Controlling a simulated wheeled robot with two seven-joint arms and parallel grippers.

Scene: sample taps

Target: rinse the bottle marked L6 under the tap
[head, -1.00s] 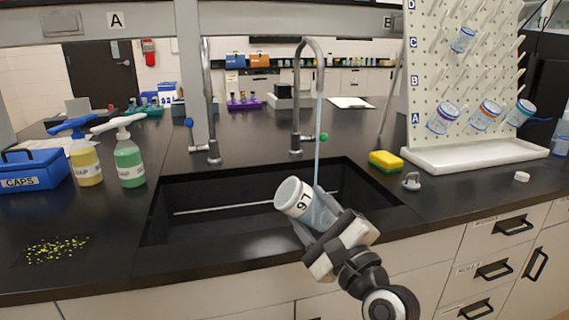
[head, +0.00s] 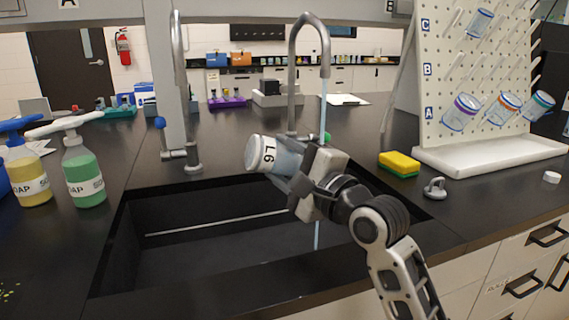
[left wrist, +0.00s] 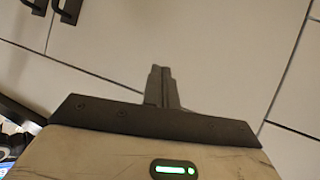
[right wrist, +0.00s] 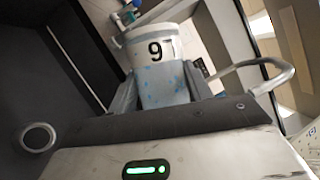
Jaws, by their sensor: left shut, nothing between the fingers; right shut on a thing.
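The bottle marked L6 (head: 273,156) has a white end and a clear bluish body. My right gripper (head: 297,180) is shut on it and holds it tilted above the sink (head: 200,260), white end to the upper left. It also shows in the right wrist view (right wrist: 160,75), its digit reading like a 9. The right tap (head: 292,80), with a green knob (head: 327,137), is running. Its thin stream (head: 322,105) passes at the gripper, right of the bottle, and reappears below. Whether it touches the gripper is unclear. My left gripper (left wrist: 160,85) is shut and empty before cabinet fronts.
A second tap (head: 178,90) with a blue knob stands left, no water visible. Yellow (head: 28,180) and green (head: 84,178) soap bottles stand left of the sink. A sponge (head: 399,163), a grey stopper-like piece (head: 434,188) and a pegboard (head: 470,90) with bottles are right.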

